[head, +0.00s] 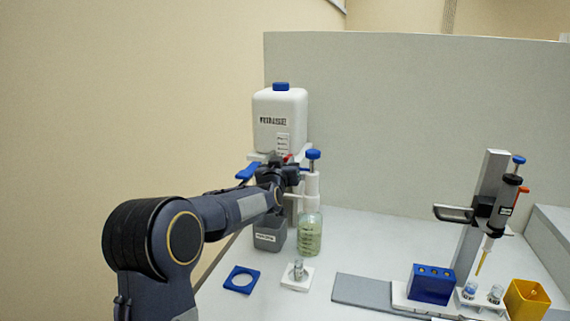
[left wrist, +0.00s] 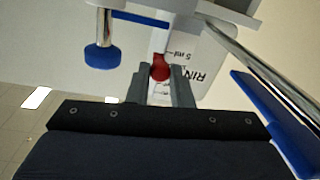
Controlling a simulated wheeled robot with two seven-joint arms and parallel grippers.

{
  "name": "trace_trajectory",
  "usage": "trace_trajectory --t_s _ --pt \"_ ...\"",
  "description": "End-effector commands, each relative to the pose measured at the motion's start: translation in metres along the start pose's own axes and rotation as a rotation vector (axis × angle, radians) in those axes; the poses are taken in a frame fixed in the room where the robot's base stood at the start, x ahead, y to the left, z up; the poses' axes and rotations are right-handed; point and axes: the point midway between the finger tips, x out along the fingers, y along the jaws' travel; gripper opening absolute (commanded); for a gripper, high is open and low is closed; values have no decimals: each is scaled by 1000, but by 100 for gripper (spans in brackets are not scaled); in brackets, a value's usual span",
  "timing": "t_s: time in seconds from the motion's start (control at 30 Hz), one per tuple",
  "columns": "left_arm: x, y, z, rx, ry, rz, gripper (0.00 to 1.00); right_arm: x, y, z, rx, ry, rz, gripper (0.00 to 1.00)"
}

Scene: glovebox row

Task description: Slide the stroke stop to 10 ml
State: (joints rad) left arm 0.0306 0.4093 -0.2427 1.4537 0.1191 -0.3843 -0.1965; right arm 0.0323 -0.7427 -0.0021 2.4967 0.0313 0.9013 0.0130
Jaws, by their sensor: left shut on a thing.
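The stroke stop is a small red knob (left wrist: 160,70), seen in the left wrist view against a white scale plate (left wrist: 183,72) with a "5 ml" mark beside it. In the head view a bit of red (head: 288,157) shows just above my gripper. My left gripper (head: 280,172) reaches in front of the white jug's stand. In the left wrist view its two grey fingers (left wrist: 161,88) are shut on the red knob from either side. The exact scale value at the knob is hard to read. My right gripper is not in view.
A white jug (head: 280,135) with a blue cap stands behind. A blue-topped plunger (head: 313,154) and a bottle of greenish liquid (head: 309,235) are close right of my gripper; a grey bin (head: 268,238) is below. A pipette stand (head: 490,170), blue block (head: 431,283) and yellow box (head: 527,298) stand right.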

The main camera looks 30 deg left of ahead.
Motion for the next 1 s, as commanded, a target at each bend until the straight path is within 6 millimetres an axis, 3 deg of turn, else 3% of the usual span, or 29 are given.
trace_trajectory --t_s 0.1,0.13,0.3,0.63,1.0 --pt "0 0 -1 0 -1 -1 0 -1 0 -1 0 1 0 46" --pt "0 0 -1 0 -1 -1 22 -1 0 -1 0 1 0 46" --pt "0 0 -1 0 -1 0 41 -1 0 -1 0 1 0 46" --pt "-5 0 -1 -1 0 1 41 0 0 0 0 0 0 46" --pt "-64 0 -2 -2 1 1 41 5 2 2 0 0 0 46"
